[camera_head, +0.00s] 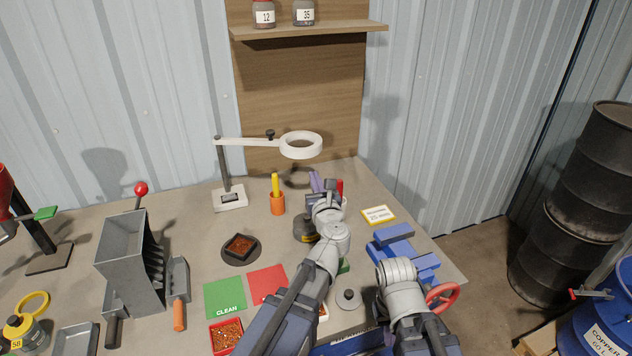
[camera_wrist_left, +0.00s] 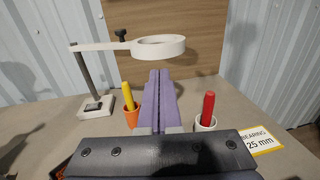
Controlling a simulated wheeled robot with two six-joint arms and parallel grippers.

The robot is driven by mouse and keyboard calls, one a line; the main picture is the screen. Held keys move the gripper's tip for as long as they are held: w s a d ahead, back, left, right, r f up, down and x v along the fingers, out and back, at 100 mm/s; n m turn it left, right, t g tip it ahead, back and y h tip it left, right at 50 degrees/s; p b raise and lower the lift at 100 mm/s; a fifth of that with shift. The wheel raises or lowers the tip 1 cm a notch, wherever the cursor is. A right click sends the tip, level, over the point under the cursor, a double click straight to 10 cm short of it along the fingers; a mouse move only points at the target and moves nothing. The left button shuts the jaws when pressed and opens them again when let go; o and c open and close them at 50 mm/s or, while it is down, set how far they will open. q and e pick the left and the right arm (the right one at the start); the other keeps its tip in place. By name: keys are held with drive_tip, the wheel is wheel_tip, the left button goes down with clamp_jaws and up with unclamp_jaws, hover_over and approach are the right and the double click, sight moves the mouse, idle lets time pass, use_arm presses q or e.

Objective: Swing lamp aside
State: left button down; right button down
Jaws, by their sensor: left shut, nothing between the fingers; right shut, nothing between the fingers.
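The lamp has a white ring head (camera_head: 301,154) on a white arm, held out to the right from a grey post on a white base (camera_head: 230,200). In the left wrist view the ring head (camera_wrist_left: 160,54) hangs above the fingertips. My left gripper (camera_head: 316,181) is shut and empty, its purple fingers pointing toward the wall below the ring. In the left wrist view the closed fingers (camera_wrist_left: 159,75) end close beneath the ring; I cannot tell whether they touch it. My right arm is at the lower right; its fingers do not show.
An orange cup with a yellow marker (camera_head: 277,202) stands left of my left gripper. A white cup with a red marker (camera_wrist_left: 207,119) stands to its right. A yellow-edged sign (camera_head: 378,215) and blue vise (camera_head: 392,236) lie right. A wooden panel with shelf (camera_head: 310,30) rises behind.

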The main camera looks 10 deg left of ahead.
sight(307, 153)
use_arm(q)
drive_tip(key=x, duration=1)
drive_tip(key=shift+w, duration=0.1)
